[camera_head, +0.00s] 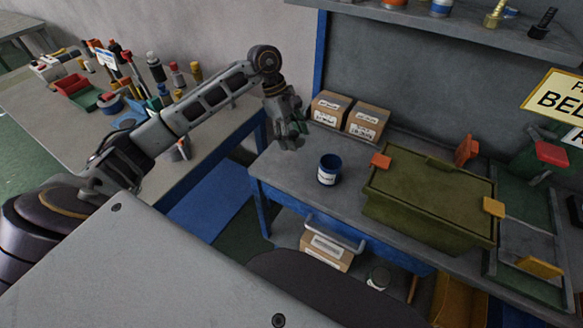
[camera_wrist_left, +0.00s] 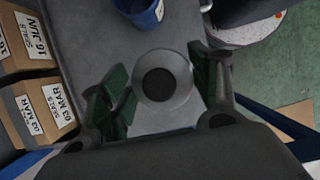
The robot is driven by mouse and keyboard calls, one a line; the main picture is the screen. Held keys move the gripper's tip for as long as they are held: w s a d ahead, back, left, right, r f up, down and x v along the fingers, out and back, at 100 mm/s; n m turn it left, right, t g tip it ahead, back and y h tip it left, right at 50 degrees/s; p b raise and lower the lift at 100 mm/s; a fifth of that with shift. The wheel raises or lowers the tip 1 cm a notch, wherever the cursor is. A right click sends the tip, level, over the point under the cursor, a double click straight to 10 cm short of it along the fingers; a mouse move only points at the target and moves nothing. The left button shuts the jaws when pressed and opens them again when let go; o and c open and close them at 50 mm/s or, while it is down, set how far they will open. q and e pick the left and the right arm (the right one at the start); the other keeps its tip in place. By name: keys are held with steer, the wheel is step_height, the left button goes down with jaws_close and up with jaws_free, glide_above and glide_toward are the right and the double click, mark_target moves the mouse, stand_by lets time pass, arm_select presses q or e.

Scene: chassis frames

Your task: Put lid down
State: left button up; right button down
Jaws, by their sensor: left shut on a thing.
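My left gripper (camera_head: 291,136) is above the grey workbench, up and left of a blue open-topped can (camera_head: 329,168) with a white label. In the left wrist view, the gripper's green-padded fingers (camera_wrist_left: 162,95) are on either side of a round grey piece with a dark centre (camera_wrist_left: 162,78), which looks like the lid. The fingers are shut on it. In the head view the lid is hard to make out among the fingers. The can stands upright, apart from the gripper, and shows at the top of the left wrist view (camera_wrist_left: 143,10). My right gripper is not in view.
Two cardboard boxes (camera_head: 347,116) stand behind the can. An olive crate (camera_head: 430,190) with orange corner pieces is to its right. A cluttered side table (camera_head: 60,105) is at left, and a shelf (camera_head: 450,20) hangs above. Bare bench lies around the can.

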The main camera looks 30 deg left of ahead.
arm_select(q)
steer(key=shift+s+a+f, duration=0.1)
steer(key=shift+a+f, duration=0.05)
steer(key=shift+a, duration=0.25)
steer(key=shift+f, duration=0.1)
glide_above(295, 167)
steer(key=a, duration=0.1)
steer(key=shift+a+f, duration=0.2)
steer(key=shift+f, duration=2.8)
steer(key=shift+f, duration=0.15)
steer(key=shift+f+p, duration=0.4)
steer(key=shift+f, duration=1.35)
steer(key=shift+f, duration=0.1)
steer(key=o, duration=1)
steer(key=shift+r, duration=0.2)
